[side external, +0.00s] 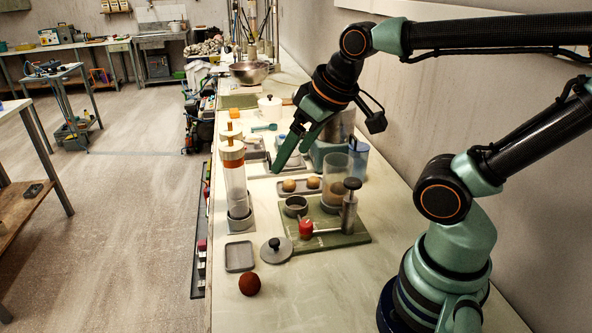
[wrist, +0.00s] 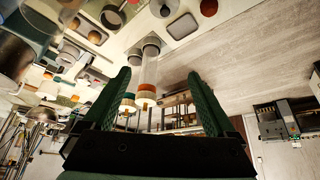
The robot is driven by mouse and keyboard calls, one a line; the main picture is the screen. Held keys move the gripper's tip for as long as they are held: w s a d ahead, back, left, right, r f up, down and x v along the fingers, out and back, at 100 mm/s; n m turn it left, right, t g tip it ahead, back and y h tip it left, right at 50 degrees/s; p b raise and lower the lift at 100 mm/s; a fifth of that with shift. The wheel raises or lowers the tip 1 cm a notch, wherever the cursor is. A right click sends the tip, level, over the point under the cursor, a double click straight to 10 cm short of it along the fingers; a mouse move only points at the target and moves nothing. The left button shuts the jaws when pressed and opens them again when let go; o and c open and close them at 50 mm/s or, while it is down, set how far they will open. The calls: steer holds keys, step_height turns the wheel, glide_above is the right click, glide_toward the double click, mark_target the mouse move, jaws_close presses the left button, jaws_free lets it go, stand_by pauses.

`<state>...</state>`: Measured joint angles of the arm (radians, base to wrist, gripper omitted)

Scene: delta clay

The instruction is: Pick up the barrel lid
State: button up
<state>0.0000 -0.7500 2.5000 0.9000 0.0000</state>
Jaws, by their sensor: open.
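A round grey lid with a dark knob (side external: 276,250), which looks like the barrel lid, lies flat on the counter near the front, between a small grey tray and a green board. It also shows at the top of the wrist view (wrist: 161,8), partly cut off. My gripper (side external: 293,155) is open and empty, above the counter farther back than the lid and well apart from it. In the wrist view its two green fingers (wrist: 159,74) are spread wide with nothing held between them.
A clear tube with an orange-and-white top (side external: 235,180) stands upright left of my gripper. The green board (side external: 345,238) carries a press-like fixture, a ring and a red knob. A grey tray (side external: 239,257) and brown ball (side external: 249,285) sit beside the lid.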

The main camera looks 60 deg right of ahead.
steer(key=c, duration=0.4)
steer(key=m+g, duration=0.6)
steer(key=m, duration=1.2)
glide_above(275, 240)
step_height(275, 240, down, 11)
steer(key=f, duration=0.6)
steer(key=shift+s, duration=0.25)
steer(key=shift+w+f, duration=0.15)
steer(key=shift+f, duration=1.35)
steer(key=shift+w+f, duration=0.15)
steer(key=shift+f, duration=1.35)
